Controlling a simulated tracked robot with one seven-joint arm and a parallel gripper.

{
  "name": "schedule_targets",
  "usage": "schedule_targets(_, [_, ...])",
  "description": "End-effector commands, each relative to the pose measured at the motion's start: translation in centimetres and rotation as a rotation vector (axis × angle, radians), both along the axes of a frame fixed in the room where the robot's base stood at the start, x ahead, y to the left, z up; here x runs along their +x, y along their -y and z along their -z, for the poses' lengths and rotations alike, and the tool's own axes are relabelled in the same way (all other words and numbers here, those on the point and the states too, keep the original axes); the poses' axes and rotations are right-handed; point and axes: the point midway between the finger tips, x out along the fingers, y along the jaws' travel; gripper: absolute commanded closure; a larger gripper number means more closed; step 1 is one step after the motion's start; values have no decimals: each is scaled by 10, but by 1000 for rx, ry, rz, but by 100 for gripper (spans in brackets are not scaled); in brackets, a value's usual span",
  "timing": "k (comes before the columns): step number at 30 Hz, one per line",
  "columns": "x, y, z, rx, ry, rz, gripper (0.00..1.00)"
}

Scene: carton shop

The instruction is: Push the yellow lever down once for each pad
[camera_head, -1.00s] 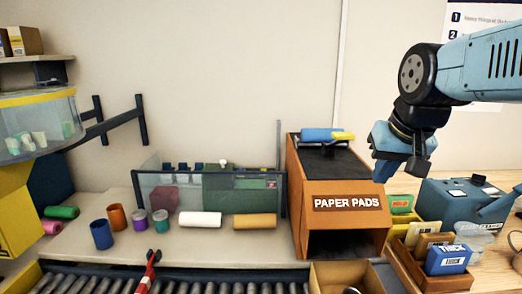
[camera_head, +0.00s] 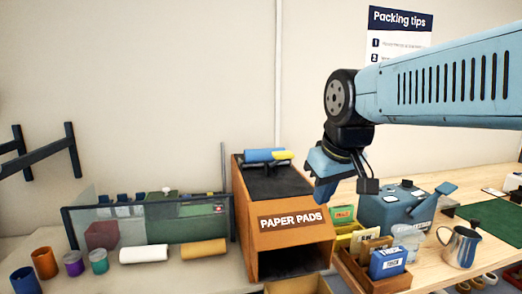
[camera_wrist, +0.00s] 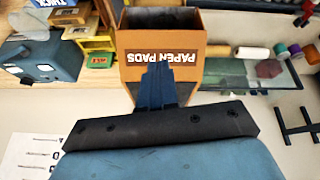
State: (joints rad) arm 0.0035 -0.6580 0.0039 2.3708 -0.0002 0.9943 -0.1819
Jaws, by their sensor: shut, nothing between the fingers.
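The paper pad dispenser is a brown box (camera_head: 262,238) with a black sloping top and a "PAPER PADS" label on its front. The yellow lever (camera_head: 284,155) sticks out to the right at the top rear of it, beside a blue roller (camera_head: 263,155). The lever stands raised. My gripper (camera_head: 321,198) is shut and empty, pointing down in front of and to the right of the lever, apart from it. In the wrist view my gripper (camera_wrist: 157,88) overlaps the dispenser (camera_wrist: 140,68), which appears upside down; the lever cannot be seen there. The slot under the label looks dark, with no pad visible.
An open carton (camera_head: 300,286) stands before the slot. A wooden tray of packets (camera_head: 385,284), a blue machine (camera_head: 397,208) and a metal jug (camera_head: 460,246) are to the right. A glass-fronted rack (camera_head: 150,222) and several rolls stand left. Space above the dispenser is clear.

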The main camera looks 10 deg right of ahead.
Motion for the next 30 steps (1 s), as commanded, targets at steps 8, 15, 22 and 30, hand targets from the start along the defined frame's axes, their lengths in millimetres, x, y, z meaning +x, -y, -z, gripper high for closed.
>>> schedule_targets(8, [51,-1,-55,-113,-93,-271,100])
schedule_targets(15, [95,-3,-95,-190,-172,-514,100])
schedule_targets(22, [138,-4,-126,-245,-238,-750,100])
schedule_targets(30, [186,-4,-153,-282,-305,-1024,100])
